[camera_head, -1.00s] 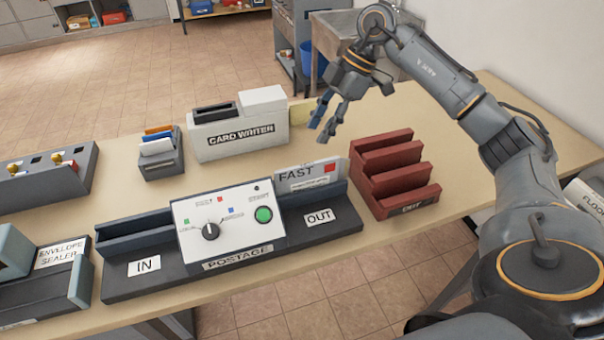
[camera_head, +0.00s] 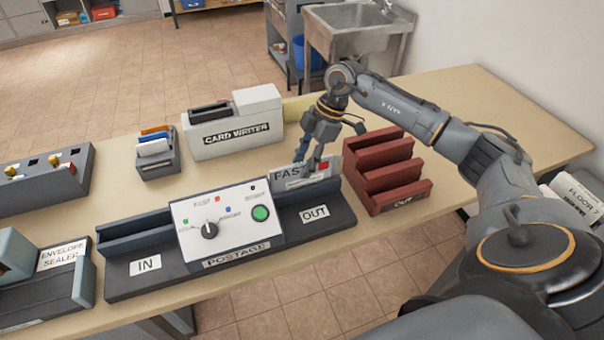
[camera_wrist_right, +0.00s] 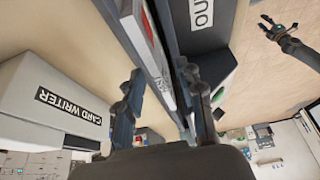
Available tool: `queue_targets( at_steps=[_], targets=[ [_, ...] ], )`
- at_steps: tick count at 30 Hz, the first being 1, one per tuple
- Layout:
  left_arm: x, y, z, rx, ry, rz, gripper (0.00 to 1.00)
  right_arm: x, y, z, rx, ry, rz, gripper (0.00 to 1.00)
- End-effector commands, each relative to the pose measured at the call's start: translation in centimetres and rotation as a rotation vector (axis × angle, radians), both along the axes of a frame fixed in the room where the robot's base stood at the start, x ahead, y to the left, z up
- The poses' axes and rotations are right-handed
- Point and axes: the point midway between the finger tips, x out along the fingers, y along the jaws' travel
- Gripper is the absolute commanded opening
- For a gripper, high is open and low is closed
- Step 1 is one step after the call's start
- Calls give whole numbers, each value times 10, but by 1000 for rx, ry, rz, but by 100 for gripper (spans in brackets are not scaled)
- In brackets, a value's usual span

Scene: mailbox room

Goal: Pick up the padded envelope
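The grey-white envelope (camera_head: 322,170) marked FAST, with a red stamp, stands upright in the OUT slot of the postage machine (camera_head: 228,222). I take it for the padded envelope. My right gripper (camera_head: 307,166) is over it, fingers pointing down, partly covering the label. In the right wrist view the envelope (camera_wrist_right: 158,62) runs edge-on between the two spread fingers (camera_wrist_right: 163,76), and the right finger is close to the slot wall. I cannot tell whether either finger touches it. My left gripper (camera_wrist_right: 275,26) is outside the head view; it shows small in the wrist view, fingers spread and empty.
A red stepped rack (camera_head: 385,175) stands close right of the gripper. The card writer (camera_head: 235,125) and a card holder (camera_head: 158,155) stand behind the postage machine. The envelope sealer (camera_head: 60,255) is at the left. The table's back right is clear.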

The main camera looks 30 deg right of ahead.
Motion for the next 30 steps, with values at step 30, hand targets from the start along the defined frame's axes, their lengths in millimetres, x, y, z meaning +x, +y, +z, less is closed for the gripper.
queue_targets(
  at_steps=[30],
  targets=[
    [0,1,7,1,0,1,40,1,6,-22,-1,0,-1,38]
  ],
)
